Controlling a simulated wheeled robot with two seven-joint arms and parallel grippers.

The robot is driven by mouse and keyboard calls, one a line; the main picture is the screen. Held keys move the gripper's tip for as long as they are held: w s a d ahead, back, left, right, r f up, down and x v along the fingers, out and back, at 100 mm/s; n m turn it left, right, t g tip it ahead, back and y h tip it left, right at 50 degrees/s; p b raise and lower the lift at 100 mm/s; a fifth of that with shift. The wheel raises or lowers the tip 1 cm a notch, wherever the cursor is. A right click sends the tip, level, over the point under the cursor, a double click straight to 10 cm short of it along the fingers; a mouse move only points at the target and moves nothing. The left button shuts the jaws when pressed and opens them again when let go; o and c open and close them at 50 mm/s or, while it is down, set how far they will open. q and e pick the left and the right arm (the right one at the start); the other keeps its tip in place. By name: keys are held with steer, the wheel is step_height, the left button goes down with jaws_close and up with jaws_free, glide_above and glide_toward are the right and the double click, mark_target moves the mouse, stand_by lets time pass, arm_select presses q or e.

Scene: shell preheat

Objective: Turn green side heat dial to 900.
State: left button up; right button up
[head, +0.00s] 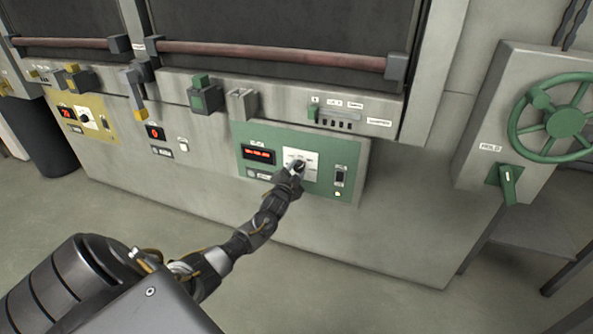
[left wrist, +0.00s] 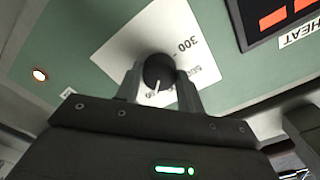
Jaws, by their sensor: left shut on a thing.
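The green control panel (head: 325,148) is on the front of the grey furnace cabinet. Its heat dial, a black round knob with a white pointer line, sits on a white scale plate (head: 310,158); in the head view my gripper mostly covers it. In the left wrist view the dial (left wrist: 158,72) lies between the two fingers, its white line pointing down toward the gripper. "300" reads on the plate beside it; other marks are partly hidden. My left gripper (head: 297,168) is shut on the dial. A red display (head: 259,154) is left of the dial; its digits are too small to read.
Right of the dial are a black switch (head: 340,176) and a small lit lamp (head: 338,194). A yellow panel (head: 88,118) with its own dial is at the left. A green handwheel (head: 562,118) and green lever (head: 508,182) are at the right. The floor in front is clear.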

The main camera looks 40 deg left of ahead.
steer(key=shift+s+f, duration=0.1)
steer(key=shift+f, duration=0.2)
arm_select(q)
steer(key=o, duration=1)
steer(key=shift+s+d+f, duration=0.1)
steer(key=shift+s+d, duration=0.15)
steer(key=shift+s, duration=0.2)
steer(key=p+v, duration=0.1)
steer(key=v, duration=0.8)
steer(key=shift+s, duration=0.35)
arm_select(e)
steer(key=s+f, duration=0.1)
steer(key=f, duration=0.1)
steer(key=s+d+f, duration=0.1)
steer(key=shift+s+d+f, duration=0.1)
steer(key=shift+d+f, duration=0.05)
steer(key=shift+f, duration=0.2)
